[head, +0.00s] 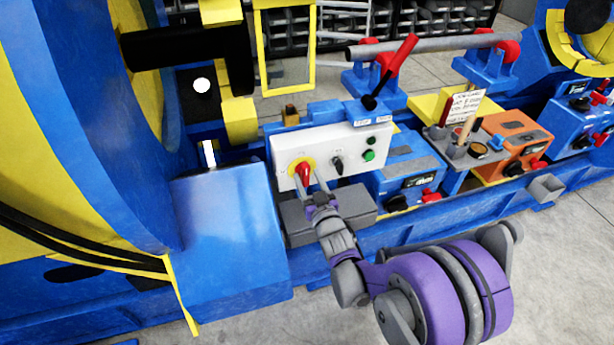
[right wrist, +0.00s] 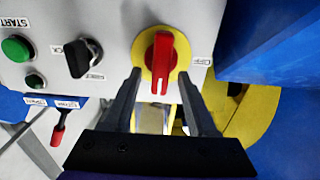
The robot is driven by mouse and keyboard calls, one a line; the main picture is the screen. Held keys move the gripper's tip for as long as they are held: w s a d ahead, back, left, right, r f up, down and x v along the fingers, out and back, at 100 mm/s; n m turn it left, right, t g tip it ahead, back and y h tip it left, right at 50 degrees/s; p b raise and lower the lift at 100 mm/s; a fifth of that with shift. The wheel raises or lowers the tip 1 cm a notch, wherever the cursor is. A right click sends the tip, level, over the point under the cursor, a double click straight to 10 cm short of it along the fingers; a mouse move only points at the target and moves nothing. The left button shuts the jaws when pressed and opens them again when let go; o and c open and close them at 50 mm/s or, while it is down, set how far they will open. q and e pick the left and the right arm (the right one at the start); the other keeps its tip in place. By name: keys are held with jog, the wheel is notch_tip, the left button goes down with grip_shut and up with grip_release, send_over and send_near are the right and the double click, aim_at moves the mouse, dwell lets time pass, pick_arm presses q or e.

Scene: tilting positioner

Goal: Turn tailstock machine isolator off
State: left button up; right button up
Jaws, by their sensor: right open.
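The isolator is a red rotary handle on a yellow round plate (head: 304,172) at the left of a white control panel (head: 345,147). In the right wrist view the red handle (right wrist: 161,62) points up and down in the picture, with an OFF label (right wrist: 201,61) to the right of its plate. My right gripper (head: 309,183) is open in front of the isolator. In the right wrist view its fingertips (right wrist: 159,76) stand either side of the handle's lower end, with gaps visible; I cannot tell how deep they reach. My left gripper is not in view.
A black selector knob (right wrist: 83,58) and green START button (right wrist: 17,48) share the panel. A grey box (head: 355,205) sits below it. A red-handled lever (head: 398,57) rises behind. A large blue housing (head: 230,225) stands left; blue machine units (head: 408,172) stand right.

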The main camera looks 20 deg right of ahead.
jog(key=shift+w, duration=0.65)
grip_shut()
